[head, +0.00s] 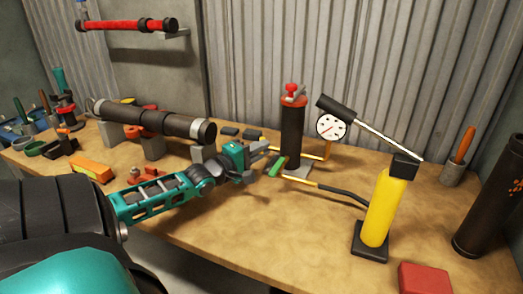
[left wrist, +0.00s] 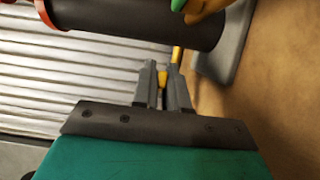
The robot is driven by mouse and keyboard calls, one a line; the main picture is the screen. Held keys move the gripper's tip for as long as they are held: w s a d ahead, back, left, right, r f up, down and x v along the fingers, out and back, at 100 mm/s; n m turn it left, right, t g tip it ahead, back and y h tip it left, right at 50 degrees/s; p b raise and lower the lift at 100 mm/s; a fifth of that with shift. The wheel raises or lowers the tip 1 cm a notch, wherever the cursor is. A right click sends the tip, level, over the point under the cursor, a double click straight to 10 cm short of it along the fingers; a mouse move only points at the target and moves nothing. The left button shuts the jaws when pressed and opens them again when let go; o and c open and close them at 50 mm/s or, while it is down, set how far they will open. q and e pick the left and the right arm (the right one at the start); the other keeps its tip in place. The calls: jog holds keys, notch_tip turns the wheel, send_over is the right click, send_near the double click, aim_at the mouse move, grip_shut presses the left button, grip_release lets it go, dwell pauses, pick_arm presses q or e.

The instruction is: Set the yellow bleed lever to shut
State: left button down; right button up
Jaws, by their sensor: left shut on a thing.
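My left gripper (head: 262,152) reaches in from the left to the dark riser cylinder (head: 292,135), which stands upright with a red top. In the left wrist view my left gripper (left wrist: 163,72) has its two grey fingers closed around a small yellow piece (left wrist: 162,78), which looks like the bleed lever. Most of the lever is hidden by the fingers, and its angle cannot be told. A green handle (head: 278,166) sits low on the riser, just right of the fingers; it also shows in the left wrist view (left wrist: 178,5). My right gripper is not in view.
A white dial gauge (head: 331,126) stands right of the riser, with a yellow hand pump (head: 378,208) and its hose (head: 345,192) nearer. A dark pipe (head: 160,120) lies on blocks at left. A red block (head: 424,278) is front right. The front middle bench (head: 270,230) is clear.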

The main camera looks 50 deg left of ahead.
pick_arm(q)
jog(key=c, duration=1.2)
grip_release()
jog(key=shift+w+d+f, duration=0.15)
jog(key=shift+w+d, duration=0.1)
jog(key=shift+w, duration=0.05)
jog(key=shift+c, duration=0.2)
jog(key=shift+s, duration=0.1)
jog(key=s+p, duration=0.2)
jog(key=s, duration=0.8)
jog(key=shift+s+d, duration=0.1)
jog(key=shift+s, duration=0.9)
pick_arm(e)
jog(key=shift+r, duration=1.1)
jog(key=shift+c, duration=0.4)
